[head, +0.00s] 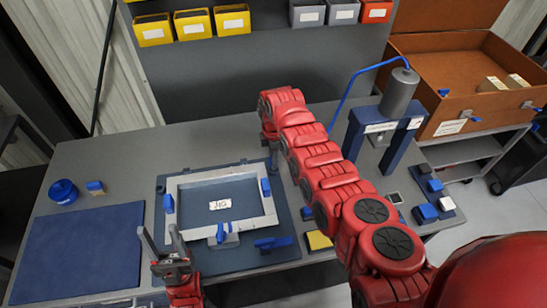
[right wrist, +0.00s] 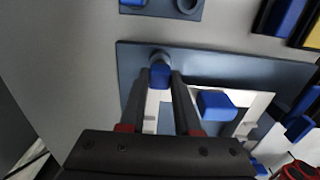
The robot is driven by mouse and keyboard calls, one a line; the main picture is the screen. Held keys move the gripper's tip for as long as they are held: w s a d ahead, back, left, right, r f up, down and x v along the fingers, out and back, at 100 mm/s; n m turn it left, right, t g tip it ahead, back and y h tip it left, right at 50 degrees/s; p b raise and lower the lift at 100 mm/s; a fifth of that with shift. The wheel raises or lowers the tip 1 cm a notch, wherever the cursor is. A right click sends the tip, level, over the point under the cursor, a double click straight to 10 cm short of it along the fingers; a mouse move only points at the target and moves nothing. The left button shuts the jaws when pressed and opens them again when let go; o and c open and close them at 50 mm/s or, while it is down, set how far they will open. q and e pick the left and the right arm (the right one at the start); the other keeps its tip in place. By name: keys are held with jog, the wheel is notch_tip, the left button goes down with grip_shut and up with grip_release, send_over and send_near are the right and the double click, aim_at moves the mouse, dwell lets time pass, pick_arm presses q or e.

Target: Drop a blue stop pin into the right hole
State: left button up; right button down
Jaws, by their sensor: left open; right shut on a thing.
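The blue fixture plate (head: 290,230) labelled "JIG" lies on the grey table, with a pale rectangular frame (head: 185,233) on it. My right gripper (head: 273,150) is over the plate's far right corner. In the right wrist view, its fingers (right wrist: 168,90) are shut on a blue stop pin (right wrist: 160,74). A round grey ring (right wrist: 159,56) shows just beyond the pin at the plate's edge; I cannot tell whether the pin is in a hole or above it. My left gripper (head: 160,243) is open and empty near the plate's front left corner.
Blue blocks (head: 168,204) (head: 266,187) stand at the frame's sides, and a blue clamp (head: 272,244) lies in front. A blue mat (head: 80,255) and blue cup (head: 63,192) are left. A lamp-like press (head: 398,95) and an orange-brown box (head: 455,80) stand right.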

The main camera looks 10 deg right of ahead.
jog(key=shift+f+b, duration=0.7)
jog(key=shift+f, duration=0.05)
dwell(0.8)
jog(key=shift+c, duration=0.7)
grip_release()
jog(key=shift+r+p, duration=1.65)
jog(key=shift+r, duration=0.65)
jog(key=shift+r+p, duration=0.6)
jog(key=shift+r, duration=0.65)
